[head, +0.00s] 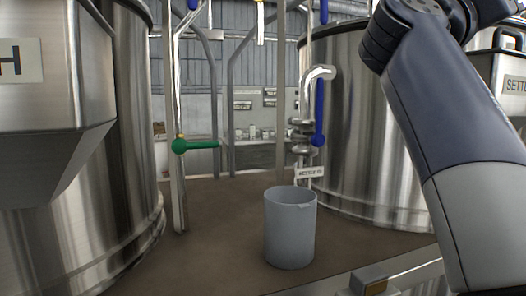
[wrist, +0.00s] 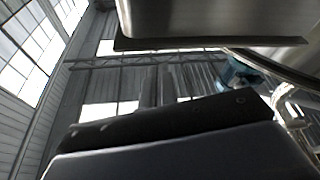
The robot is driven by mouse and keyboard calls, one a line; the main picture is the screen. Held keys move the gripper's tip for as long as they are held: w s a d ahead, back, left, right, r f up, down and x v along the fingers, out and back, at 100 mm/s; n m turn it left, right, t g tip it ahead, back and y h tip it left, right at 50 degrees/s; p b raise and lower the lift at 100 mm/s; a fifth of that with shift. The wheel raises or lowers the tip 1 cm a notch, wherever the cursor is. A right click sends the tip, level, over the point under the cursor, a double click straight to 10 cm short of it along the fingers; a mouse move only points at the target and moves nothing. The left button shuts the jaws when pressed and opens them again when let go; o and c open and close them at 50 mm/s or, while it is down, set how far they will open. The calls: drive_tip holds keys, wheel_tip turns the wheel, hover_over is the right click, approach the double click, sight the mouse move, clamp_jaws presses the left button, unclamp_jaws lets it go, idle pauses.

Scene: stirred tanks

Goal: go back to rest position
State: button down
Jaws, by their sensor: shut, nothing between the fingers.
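My arm (head: 440,120) rises along the right side of the head view, its upper end running out past the top right corner. My gripper is outside the head view. In the wrist view, my gripper (wrist: 160,78) shows as dark fingers close together beyond a wide dark body, shut and empty. It points toward the roof and upper wall of the hall. The fingertips are hard to make out.
Steel tanks stand at left (head: 130,110) and right (head: 345,130). A grey beaker (head: 289,230) stands upright on the brown surface (head: 215,225) between them. A green-handled valve (head: 195,145) and a blue-handled valve (head: 319,112) are on the pipes. A steel edge (wrist: 205,43) crosses the wrist view's top.

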drive_tip(key=shift+f, duration=0.55)
